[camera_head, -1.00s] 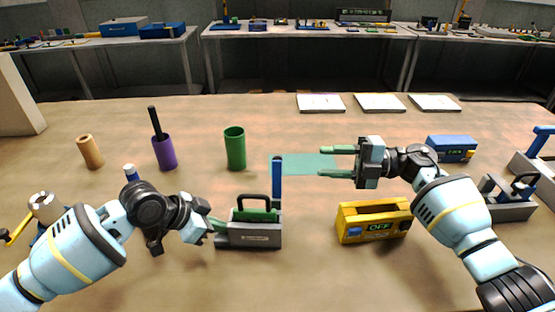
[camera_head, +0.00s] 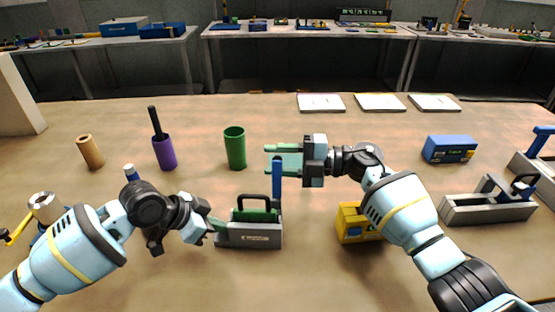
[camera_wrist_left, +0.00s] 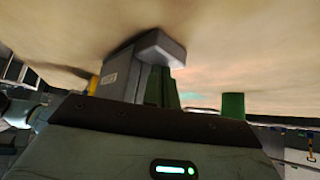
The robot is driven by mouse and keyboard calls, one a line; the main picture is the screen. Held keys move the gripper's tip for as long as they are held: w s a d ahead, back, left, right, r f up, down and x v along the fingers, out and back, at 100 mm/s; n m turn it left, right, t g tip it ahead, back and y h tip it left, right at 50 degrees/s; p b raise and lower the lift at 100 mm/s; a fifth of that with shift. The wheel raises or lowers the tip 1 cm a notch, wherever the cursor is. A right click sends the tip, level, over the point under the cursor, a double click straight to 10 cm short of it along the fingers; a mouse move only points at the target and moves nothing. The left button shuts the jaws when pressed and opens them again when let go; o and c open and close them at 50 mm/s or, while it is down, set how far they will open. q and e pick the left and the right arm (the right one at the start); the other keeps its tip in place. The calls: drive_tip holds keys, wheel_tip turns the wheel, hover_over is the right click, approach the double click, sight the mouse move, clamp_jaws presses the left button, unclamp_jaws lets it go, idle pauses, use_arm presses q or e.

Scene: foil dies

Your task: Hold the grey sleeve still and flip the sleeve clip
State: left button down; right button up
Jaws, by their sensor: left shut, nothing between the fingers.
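The grey sleeve (camera_head: 250,240) lies on the table, with a black handle and a green part on top. The blue sleeve clip (camera_head: 277,188) stands upright at its right end. My left gripper (camera_head: 218,230) is shut and empty at the sleeve's left end; I cannot tell whether it touches. The sleeve (camera_wrist_left: 118,72) is also close ahead of the fingers in the left wrist view. My right gripper (camera_head: 268,159) is open, its green fingers pointing left at the height of the clip's top; I cannot tell whether they touch the clip.
A green cup (camera_head: 235,150), a purple cup (camera_head: 165,153) with a black stick and a tan cylinder (camera_head: 90,152) stand behind at left. A yellow box (camera_head: 352,222) is partly hidden by my right arm. A blue box (camera_head: 449,149) and another grey holder (camera_head: 485,208) are at right.

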sight(277, 172)
drive_tip(key=shift+f, duration=0.1)
clamp_jaws()
drive_tip(key=shift+s, duration=0.1)
idle(0.3)
drive_tip(key=s+n, duration=0.2)
drive_tip(key=n, duration=0.1)
drive_tip(key=shift+r, duration=0.4)
drive_tip(key=s+n, duration=0.1)
drive_tip(key=n, duration=0.1)
drive_tip(key=s+n, duration=0.1)
drive_tip(key=n, duration=0.1)
drive_tip(key=shift+s+a, duration=0.15)
drive_tip(key=shift+s, duration=0.15)
drive_tip(key=s+n, duration=0.1)
drive_tip(key=n, duration=0.1)
drive_tip(key=s+n, duration=0.1)
drive_tip(key=n, duration=0.1)
drive_tip(key=shift+s+a+f, duration=0.15)
drive_tip(key=shift+s+f, duration=0.25)
drive_tip(key=n, duration=0.2)
drive_tip(key=s+n, duration=0.1)
drive_tip(key=n, duration=0.1)
drive_tip(key=f+n, duration=0.1)
drive_tip(key=n, duration=0.1)
drive_tip(key=shift+s, duration=0.25)
